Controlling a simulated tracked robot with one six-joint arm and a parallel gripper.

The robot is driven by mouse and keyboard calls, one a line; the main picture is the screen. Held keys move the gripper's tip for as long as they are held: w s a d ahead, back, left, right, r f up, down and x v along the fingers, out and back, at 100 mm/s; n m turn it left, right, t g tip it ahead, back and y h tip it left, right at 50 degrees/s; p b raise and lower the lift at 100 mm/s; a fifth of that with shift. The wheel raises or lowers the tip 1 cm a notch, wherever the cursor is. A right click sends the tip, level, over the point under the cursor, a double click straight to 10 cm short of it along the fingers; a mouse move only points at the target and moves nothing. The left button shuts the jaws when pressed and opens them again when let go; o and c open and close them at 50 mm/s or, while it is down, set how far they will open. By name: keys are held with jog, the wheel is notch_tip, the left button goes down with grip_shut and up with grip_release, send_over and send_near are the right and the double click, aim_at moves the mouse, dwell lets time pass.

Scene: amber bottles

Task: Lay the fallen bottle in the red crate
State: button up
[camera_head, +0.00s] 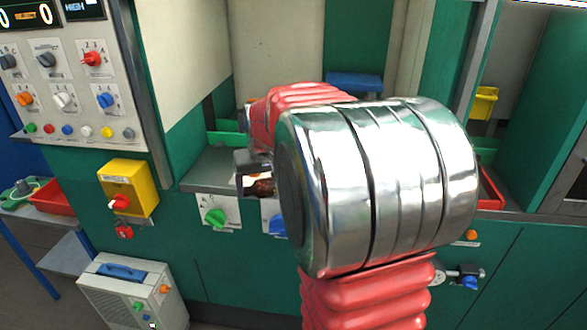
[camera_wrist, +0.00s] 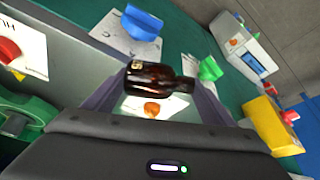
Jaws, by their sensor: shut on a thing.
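My gripper (camera_head: 254,176) is shut on an amber bottle (camera_head: 263,188), above the front edge of the bench. In the wrist view the bottle (camera_wrist: 155,77) lies sideways between the two fingers, its neck to the right, with a pale label patch near its base end. A red crate (camera_head: 490,188) shows only as a strip at the right, behind my arm, which hides the rest. The gripper is well to the left of it.
Grey bench top (camera_head: 213,170) shows left of my gripper, with a green container (camera_head: 228,139) behind. A blue container (camera_head: 354,83) stands at the back. A yellow box (camera_head: 128,187) juts out at left. Another red tray (camera_head: 49,197) sits at far left. My arm hides the bench middle.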

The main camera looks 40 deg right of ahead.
jog(key=w+a+f+n, duration=0.1)
jog(key=a+f, duration=0.1)
jog(key=a, duration=0.5)
jog(key=w+a+f+n+y, duration=0.1)
jog(key=w+a+f+n, duration=0.1)
jog(key=a, duration=0.6)
jog(key=w+a+f+n, duration=0.1)
jog(key=w+a+f, duration=0.1)
jog(key=a, duration=0.6)
jog(key=shift+a+f+n+y, duration=0.15)
jog(key=shift+f+n+y, duration=0.2)
jog(key=shift+f, duration=0.45)
jog(key=shift+a, duration=0.1)
